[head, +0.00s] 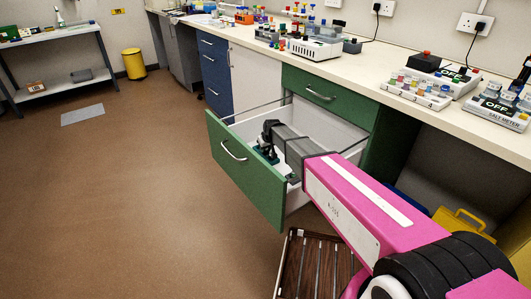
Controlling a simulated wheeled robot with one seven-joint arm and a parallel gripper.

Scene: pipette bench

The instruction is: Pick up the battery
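My pink arm reaches from the lower right into an open green drawer (240,171) under the bench. My gripper (266,152), dark and small in the picture, is at the end of the arm, inside or just over the drawer near its front panel. Its fingers are too small and too much covered by the wrist to tell whether they are open or shut. I cannot make out the battery; the arm hides much of the drawer's inside.
The drawer's front panel and white side walls stand close around the gripper. The bench top (345,68) above holds a white device (316,46), a numbered rack (415,92) and a salt meter (497,108). A slatted wooden object (300,262) lies below the arm.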

